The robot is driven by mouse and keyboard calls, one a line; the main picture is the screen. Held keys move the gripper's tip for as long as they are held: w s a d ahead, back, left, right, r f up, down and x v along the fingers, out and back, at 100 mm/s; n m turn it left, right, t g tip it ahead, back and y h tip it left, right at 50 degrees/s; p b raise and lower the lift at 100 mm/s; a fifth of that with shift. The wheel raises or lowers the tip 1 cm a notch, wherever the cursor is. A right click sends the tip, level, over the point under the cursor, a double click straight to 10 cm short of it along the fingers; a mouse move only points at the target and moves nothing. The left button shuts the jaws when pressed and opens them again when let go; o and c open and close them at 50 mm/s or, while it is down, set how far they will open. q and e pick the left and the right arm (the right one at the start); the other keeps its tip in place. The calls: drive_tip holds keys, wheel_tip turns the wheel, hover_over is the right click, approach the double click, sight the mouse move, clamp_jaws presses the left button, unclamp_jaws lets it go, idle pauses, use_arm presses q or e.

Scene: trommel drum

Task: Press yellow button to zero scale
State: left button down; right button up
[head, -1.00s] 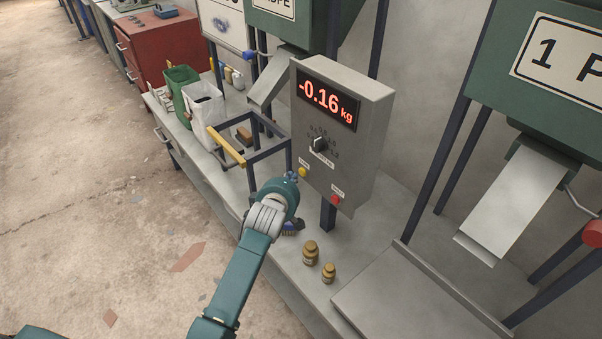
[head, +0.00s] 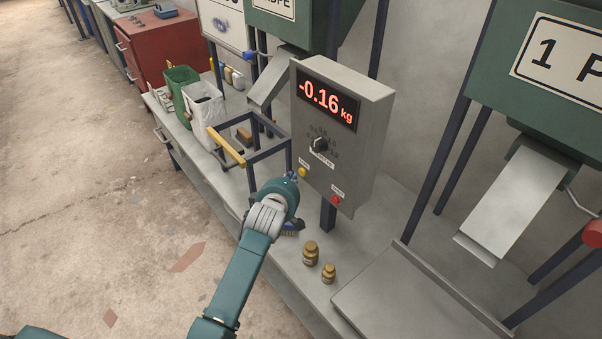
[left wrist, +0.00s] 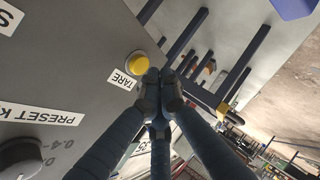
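The scale's grey control box (head: 350,120) stands on a post, its red display (head: 327,101) reading -0.16 kg. The yellow button (head: 302,172) is at the lower left of its face; in the left wrist view the yellow button (left wrist: 137,63) sits beside a TARE label (left wrist: 123,79). My left gripper (left wrist: 160,82) has its fingertips together with nothing between them. Its tips are close beside the yellow button, and I cannot tell whether they touch it. In the head view, my left wrist hides most of the gripper. My right gripper is not in view.
A red button (head: 336,200) and a black knob (head: 319,144) are on the same box face. Two brass weights (head: 311,253) stand on the bench below. A dark frame with a yellow bar (head: 226,146) stands left of the box, near white and green bins (head: 181,82).

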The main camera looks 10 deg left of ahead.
use_arm(q)
drive_tip(key=shift+w+d, duration=0.1)
drive_tip(key=shift+w+d, duration=0.15)
drive_tip(key=shift+w, duration=0.05)
drive_tip(key=shift+w+d+b, duration=0.25)
drive_tip(key=shift+w+b, duration=0.05)
drive_tip(key=shift+w, duration=0.05)
idle(0.8)
drive_tip(key=shift+s+r, duration=0.1)
drive_tip(key=shift+s+a+p, duration=0.5)
drive_tip(key=shift+s+p, duration=0.1)
drive_tip(key=shift+p, duration=0.1)
drive_tip(key=s+a+p, duration=0.1)
drive_tip(key=s, duration=0.1)
drive_tip(key=s+a+p, duration=0.2)
idle(0.5)
